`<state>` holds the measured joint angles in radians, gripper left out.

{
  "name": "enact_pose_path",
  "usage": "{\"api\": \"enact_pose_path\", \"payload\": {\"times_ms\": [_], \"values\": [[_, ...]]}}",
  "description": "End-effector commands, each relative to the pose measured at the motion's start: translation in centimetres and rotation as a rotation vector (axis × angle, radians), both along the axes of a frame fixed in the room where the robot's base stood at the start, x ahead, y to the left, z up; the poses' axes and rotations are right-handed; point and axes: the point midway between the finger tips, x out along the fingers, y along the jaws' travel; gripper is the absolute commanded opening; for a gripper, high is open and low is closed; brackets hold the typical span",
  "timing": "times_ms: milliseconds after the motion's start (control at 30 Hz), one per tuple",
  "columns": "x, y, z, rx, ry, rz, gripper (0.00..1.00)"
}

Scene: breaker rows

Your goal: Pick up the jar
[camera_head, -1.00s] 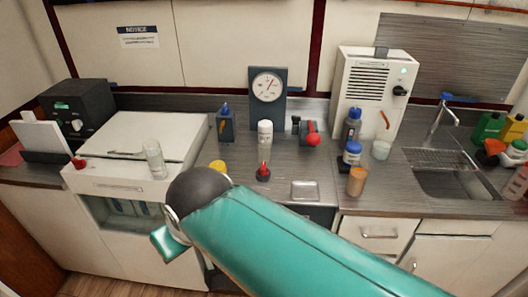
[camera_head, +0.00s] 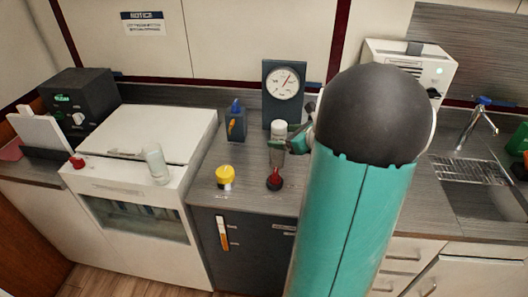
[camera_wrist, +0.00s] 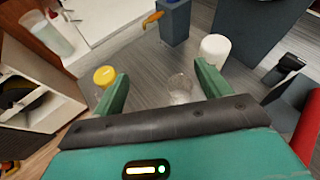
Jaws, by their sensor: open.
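A white upright cylinder (camera_head: 278,129), the likeliest jar, stands on the grey counter below the round gauge; the wrist view shows it (camera_wrist: 214,48) beyond my right finger. My gripper (camera_head: 288,147) is open, low over the counter in front of it. In the wrist view, the open fingers (camera_wrist: 160,84) have a small clear glass-like thing (camera_wrist: 180,88) beyond them; I cannot tell if it is a jar. Nothing is seen held. A tall clear glass container (camera_head: 156,164) stands on the white machine at left. My arm hides the counter's right part.
A yellow-capped item (camera_head: 225,176) and a dark item with a red top (camera_head: 274,180) sit near the counter's front edge. A blue-grey block (camera_head: 236,122) and the gauge stand (camera_head: 283,88) are behind. A sink (camera_head: 484,200) is at right.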

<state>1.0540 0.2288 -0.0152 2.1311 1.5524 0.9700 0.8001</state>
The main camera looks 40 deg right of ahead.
Motion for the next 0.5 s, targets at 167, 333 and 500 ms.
{"api": "enact_pose_path", "payload": {"times_ms": [167,333,500], "values": [[-1.4,-2.9,-1.5,0.085,-0.032,-0.114,0.76],[-1.4,-2.8,-4.4,0.088,-0.031,-0.114,0.76],[-1.4,-2.7,-7.7,0.086,-0.031,-0.111,0.76]]}}
